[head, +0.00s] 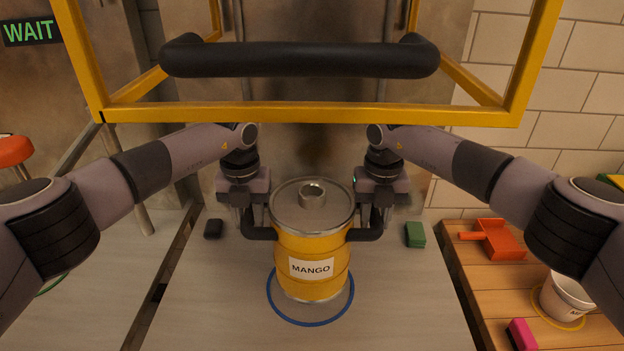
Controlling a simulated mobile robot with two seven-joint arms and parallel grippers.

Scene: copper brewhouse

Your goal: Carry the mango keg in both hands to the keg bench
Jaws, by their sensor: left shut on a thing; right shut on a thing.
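The mango keg (312,255) is a yellow barrel with a grey metal lid and a white MANGO label. It is upright in the middle of the head view. My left gripper (262,232) is shut on the dark handle on the keg's left side. My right gripper (364,233) is shut on the dark handle on its right side. The keg is over a blue ring (310,323) marked on a grey bench top (220,315). Its base shows inside the ring's outline; I cannot tell whether it touches the surface.
A black block (213,229) and a green block (415,235) lie either side of the keg. A wooden table (480,270) at right holds an orange dustpan (497,240), a white bucket (566,295) and a pink block (521,335). A yellow frame (310,115) crosses the top.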

